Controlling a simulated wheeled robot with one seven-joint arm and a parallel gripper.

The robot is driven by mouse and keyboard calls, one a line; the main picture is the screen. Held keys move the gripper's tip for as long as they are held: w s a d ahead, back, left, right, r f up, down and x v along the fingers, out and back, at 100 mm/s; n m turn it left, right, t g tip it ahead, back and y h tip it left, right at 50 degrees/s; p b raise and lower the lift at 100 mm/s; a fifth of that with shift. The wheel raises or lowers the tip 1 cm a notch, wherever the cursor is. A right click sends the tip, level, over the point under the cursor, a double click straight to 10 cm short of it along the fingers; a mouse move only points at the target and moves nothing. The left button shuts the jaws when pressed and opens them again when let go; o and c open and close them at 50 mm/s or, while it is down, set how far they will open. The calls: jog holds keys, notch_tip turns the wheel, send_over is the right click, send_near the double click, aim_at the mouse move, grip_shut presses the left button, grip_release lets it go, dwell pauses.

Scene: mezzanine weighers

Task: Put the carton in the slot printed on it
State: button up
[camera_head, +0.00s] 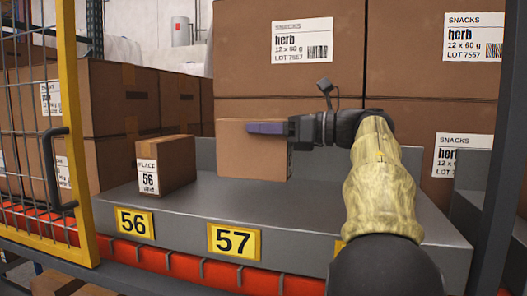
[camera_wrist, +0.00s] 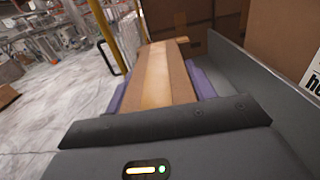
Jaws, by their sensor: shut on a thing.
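My gripper (camera_head: 268,128) is shut on a brown carton (camera_head: 250,160) at the back of the grey shelf, above the yellow 57 label (camera_head: 234,241). In the wrist view the purple fingers (camera_wrist: 202,82) lie on both sides of this carton (camera_wrist: 165,78).
A yellow mesh gate (camera_head: 74,130) with a dark handle stands at the left. Large snack cartons (camera_head: 400,50) are stacked behind the shelf. A grey upright (camera_head: 495,150) is at the right. Bare shelf (camera_head: 290,210) lies in front of the held carton.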

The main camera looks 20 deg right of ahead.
aim_at(267, 148)
jog(key=shift+f, duration=0.25)
jog(key=shift+f+p, duration=0.35)
jog(key=shift+f, duration=1.55)
jog(key=shift+f, duration=0.1)
jog(key=o, duration=1.3)
